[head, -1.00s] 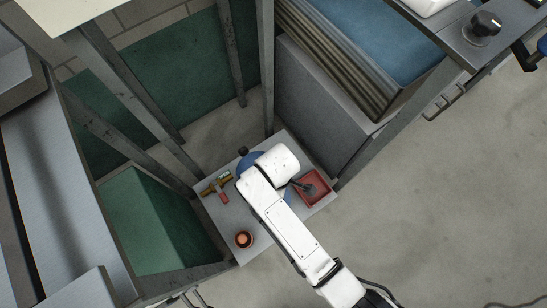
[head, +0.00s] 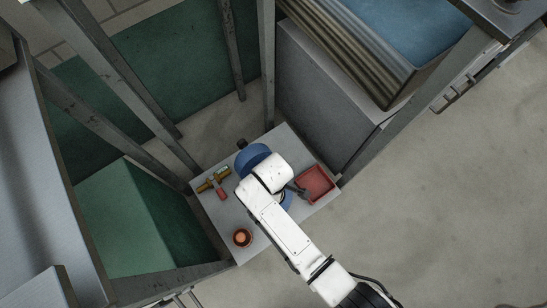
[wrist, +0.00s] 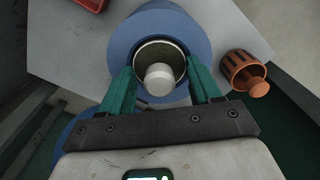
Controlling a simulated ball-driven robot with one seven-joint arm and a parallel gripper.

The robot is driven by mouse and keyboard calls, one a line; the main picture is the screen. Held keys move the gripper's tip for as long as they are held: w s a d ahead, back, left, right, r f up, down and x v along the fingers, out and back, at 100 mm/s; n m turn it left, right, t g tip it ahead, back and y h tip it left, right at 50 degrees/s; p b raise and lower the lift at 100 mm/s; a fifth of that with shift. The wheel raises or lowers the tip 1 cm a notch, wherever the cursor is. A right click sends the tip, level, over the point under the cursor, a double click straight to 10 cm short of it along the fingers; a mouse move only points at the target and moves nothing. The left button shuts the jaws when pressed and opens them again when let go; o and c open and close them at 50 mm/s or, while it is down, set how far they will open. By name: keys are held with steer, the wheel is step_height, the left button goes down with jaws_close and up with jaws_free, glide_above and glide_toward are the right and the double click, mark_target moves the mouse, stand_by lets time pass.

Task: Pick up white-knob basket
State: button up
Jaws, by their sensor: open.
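The white-knob basket (wrist: 172,53) shows in the wrist view as a dark round cup with a pale rim and a white knob on top. It sits in the centre of a round blue piece (wrist: 190,28). My gripper (wrist: 160,76) is open, with one green finger on each side of the basket. I see a narrow gap at the fingers, but cannot tell how far down they reach. In the head view my white arm hides the basket, and the blue round piece (head: 250,156) shows partly behind it.
An orange basket with an orange knob (wrist: 243,70) stands to the right; it also shows in the head view (head: 242,237). A red tray (head: 316,183), brass fitting (head: 212,180) and small red piece (head: 221,194) share the grey shelf (head: 212,215). Metal posts (head: 268,70) stand close behind.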

steer(key=shift+c, duration=0.4)
jaws_close()
